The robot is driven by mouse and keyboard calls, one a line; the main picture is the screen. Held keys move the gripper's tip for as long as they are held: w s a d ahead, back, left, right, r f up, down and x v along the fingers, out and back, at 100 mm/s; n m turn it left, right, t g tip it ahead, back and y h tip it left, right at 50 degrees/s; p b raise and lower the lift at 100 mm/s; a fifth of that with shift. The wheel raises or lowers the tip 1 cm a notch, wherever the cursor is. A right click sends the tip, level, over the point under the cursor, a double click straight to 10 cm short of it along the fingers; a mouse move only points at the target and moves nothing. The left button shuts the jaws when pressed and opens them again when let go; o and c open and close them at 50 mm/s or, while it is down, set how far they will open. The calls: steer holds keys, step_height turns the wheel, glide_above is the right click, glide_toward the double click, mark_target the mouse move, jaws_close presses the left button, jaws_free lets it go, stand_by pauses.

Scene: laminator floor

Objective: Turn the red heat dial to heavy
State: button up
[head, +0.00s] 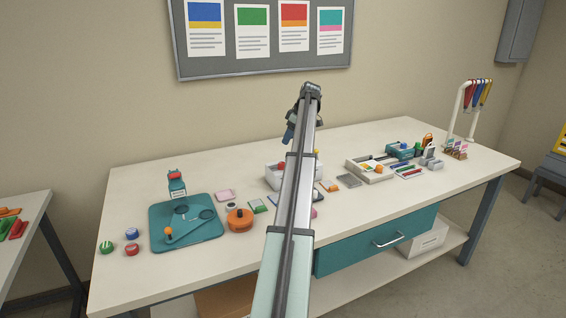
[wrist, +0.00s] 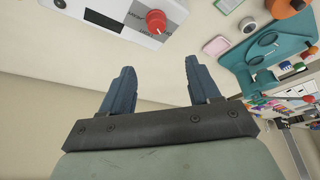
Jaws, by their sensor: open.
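The red heat dial (wrist: 156,21) stands on the front face of a white laminator (wrist: 176,12) at the top of the wrist view. In the head view the dial (head: 281,166) and the laminator (head: 275,180) show at the middle of the table, partly hidden by my arm. My gripper (wrist: 157,68) is open and empty, its two dark blue fingers spread below the dial in the wrist view and apart from it. In the head view my gripper (head: 290,132) is raised beyond the laminator, mostly hidden.
A teal mat (head: 160,241) with a trimmer and an orange round container (head: 239,220) are left of the laminator. A light tray (head: 382,176), coloured pens (head: 409,172) and a teal device (head: 399,150) are to its right. Bare tabletop lies along the back left.

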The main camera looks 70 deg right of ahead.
mark_target(282, 163)
steer(key=x, duration=0.4)
steer(key=s+x, duration=0.1)
steer(key=x, duration=0.3)
steer(key=s+x, duration=0.1)
steer(key=x, duration=0.3)
steer(key=shift+w+d+f, duration=0.2)
steer(key=shift+f, duration=0.55)
steer(key=shift+c, duration=0.2)
steer(key=c, duration=0.9)
steer(key=shift+c, duration=0.2)
